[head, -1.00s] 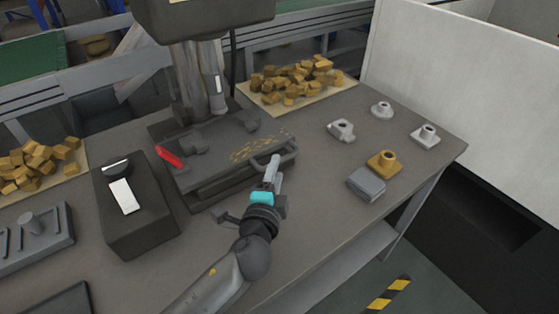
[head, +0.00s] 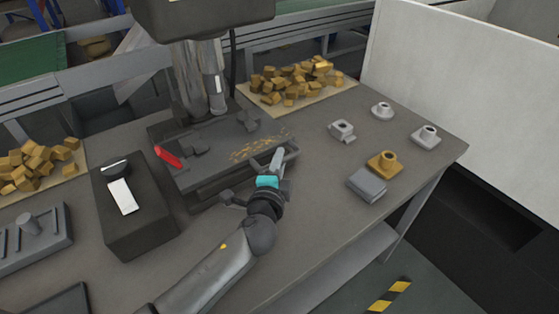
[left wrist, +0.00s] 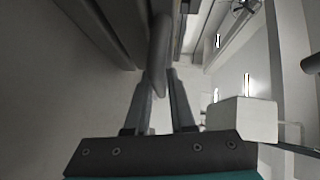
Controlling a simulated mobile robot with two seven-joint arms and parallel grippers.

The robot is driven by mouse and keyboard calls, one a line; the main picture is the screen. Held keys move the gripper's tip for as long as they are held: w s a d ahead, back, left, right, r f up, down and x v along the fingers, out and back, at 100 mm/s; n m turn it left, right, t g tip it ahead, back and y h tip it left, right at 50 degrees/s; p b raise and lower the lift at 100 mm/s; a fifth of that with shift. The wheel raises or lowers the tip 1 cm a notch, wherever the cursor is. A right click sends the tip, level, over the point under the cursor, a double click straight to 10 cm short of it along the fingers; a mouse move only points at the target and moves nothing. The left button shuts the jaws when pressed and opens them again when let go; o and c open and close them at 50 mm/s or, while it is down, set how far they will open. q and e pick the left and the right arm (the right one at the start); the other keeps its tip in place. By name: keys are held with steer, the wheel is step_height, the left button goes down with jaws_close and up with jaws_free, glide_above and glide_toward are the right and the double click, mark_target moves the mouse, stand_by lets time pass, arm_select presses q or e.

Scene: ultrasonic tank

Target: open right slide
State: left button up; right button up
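My left gripper (head: 277,160), with a cyan band behind its fingers, is at the front right edge of the dark machine bed (head: 215,157) under the drill column. A dark bar-like handle (head: 228,182) runs along the bed's front side; its right end is hidden behind my gripper. In the left wrist view, a rounded grey bar (left wrist: 160,50) lies at the two fingers (left wrist: 161,82) and partly covers their tips. Whether the fingers press on it cannot be told. No part clearly shows as a right slide. My right gripper is not in view.
A black box with a white label (head: 130,210) stands left of the bed, near a red lever (head: 168,158). Metal parts, such as a brass one (head: 384,163) and a grey block (head: 366,186), lie to the right. The table's front right area is clear.

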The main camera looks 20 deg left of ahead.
arm_select(q)
jaws_close()
stand_by(1.0)
